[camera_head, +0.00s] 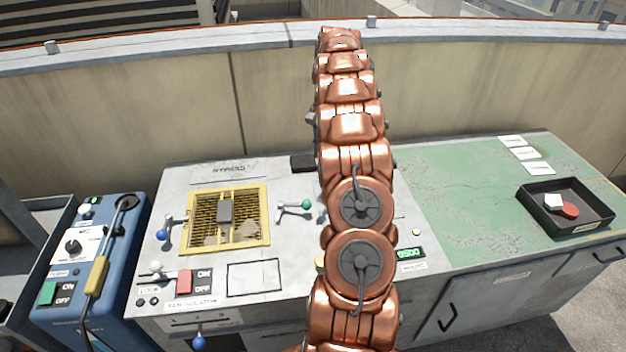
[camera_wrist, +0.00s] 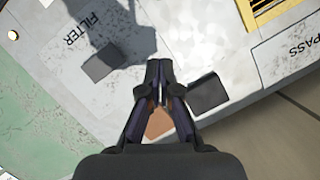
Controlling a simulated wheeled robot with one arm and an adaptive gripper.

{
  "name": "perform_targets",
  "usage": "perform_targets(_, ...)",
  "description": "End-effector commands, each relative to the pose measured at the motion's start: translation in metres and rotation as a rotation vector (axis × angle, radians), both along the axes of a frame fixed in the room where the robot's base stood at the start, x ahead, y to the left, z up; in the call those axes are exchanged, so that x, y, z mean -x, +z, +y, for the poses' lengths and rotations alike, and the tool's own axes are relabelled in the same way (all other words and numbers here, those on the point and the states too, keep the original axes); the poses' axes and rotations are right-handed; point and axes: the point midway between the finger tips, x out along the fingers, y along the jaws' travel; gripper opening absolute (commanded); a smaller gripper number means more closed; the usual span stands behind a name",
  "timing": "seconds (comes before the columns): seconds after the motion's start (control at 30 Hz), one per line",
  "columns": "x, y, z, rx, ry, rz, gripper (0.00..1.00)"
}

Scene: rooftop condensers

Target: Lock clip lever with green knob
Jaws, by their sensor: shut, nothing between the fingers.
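The clip lever with the green knob (camera_head: 306,203) stands on the grey console top, right of the yellow-framed grille, in the head view. Its metal arm runs left from the knob to a small mount. I cannot tell from this view whether it is locked. The lever does not show in the wrist view. My gripper (camera_wrist: 160,65) shows in the wrist view with its fingertips together, empty, above the console top. In the head view my copper arm hides the gripper and part of the console right of the lever.
A yellow-framed grille (camera_head: 188,222) has a blue-knobbed lever (camera_head: 163,234) at its left. A red switch (camera_head: 184,281) and white-knobbed lever (camera_head: 156,267) sit in front. A dark block (camera_wrist: 208,93) lies near my fingers. A black tray (camera_head: 567,226) stands on the green top.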

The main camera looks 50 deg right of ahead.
Motion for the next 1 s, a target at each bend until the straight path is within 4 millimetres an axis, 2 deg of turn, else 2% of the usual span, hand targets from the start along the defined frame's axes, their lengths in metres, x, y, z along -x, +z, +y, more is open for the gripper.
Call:
perform_targets(0.17, 0.001, -0.008, 0.003, 0.000, 0.001, 0.000, 0.00)
perform_targets(0.37, 0.004, -0.027, 0.009, -0.002, 0.000, 0.002, 0.00)
perform_targets(0.87, 0.011, -0.095, 0.029, -0.001, 0.000, 0.004, 0.00)
perform_targets(1.0, 0.015, -0.096, 0.042, -0.003, 0.001, 0.003, 0.00)
